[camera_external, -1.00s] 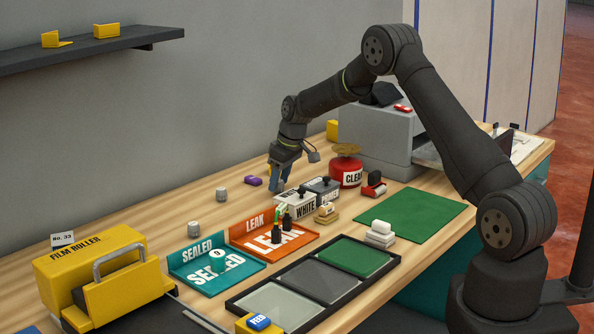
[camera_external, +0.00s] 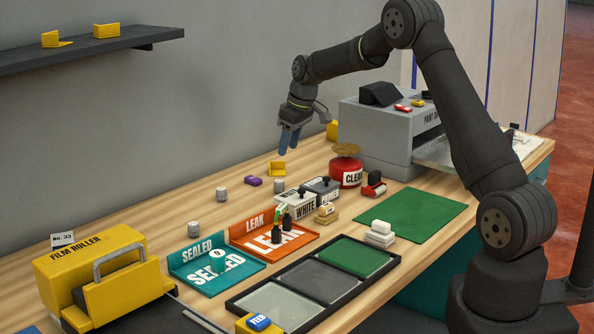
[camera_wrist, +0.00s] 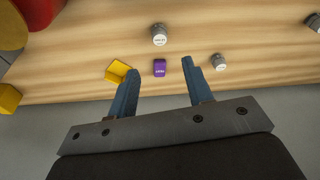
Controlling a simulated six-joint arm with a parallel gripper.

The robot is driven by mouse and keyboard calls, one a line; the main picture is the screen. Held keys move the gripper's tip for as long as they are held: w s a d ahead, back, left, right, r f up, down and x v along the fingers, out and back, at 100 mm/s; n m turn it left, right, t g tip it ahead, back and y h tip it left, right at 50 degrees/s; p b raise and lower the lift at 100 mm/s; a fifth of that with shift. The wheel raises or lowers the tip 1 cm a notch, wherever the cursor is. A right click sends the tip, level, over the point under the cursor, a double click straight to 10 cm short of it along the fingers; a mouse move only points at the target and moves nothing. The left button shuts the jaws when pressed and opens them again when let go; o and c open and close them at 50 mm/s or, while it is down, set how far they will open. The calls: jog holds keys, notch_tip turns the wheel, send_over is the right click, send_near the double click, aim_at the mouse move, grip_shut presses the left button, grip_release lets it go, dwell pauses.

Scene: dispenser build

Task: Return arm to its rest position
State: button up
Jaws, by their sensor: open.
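My gripper (camera_external: 289,141) hangs in the air above the back edge of the wooden bench (camera_external: 230,200), near the grey wall. Its two blue fingers are apart with nothing between them; they also show in the wrist view (camera_wrist: 160,88). A yellow angled block (camera_external: 277,168) sits on the bench below the gripper, and it shows beside the left finger in the wrist view (camera_wrist: 118,71). A purple block (camera_external: 252,181) lies on the bench to its left.
A red CLEAN can (camera_external: 346,172) and a grey machine (camera_external: 385,135) stand to the right of the gripper. Small grey cylinders (camera_external: 221,194), the SEALED tray (camera_external: 240,268) and the LEAK tray (camera_external: 310,243) are in front. A dark shelf (camera_external: 100,50) is on the wall.

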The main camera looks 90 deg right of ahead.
aim_at(278, 181)
jog(key=x, duration=1.2)
jog(key=shift+w+d+r, duration=0.1)
jog(key=shift+d+r, duration=0.1)
jog(key=shift+w+v, duration=0.2)
jog(key=shift+v, duration=0.6)
jog(key=shift+w+v, duration=0.15)
jog(key=shift+v, duration=0.65)
jog(key=shift+r, duration=0.1)
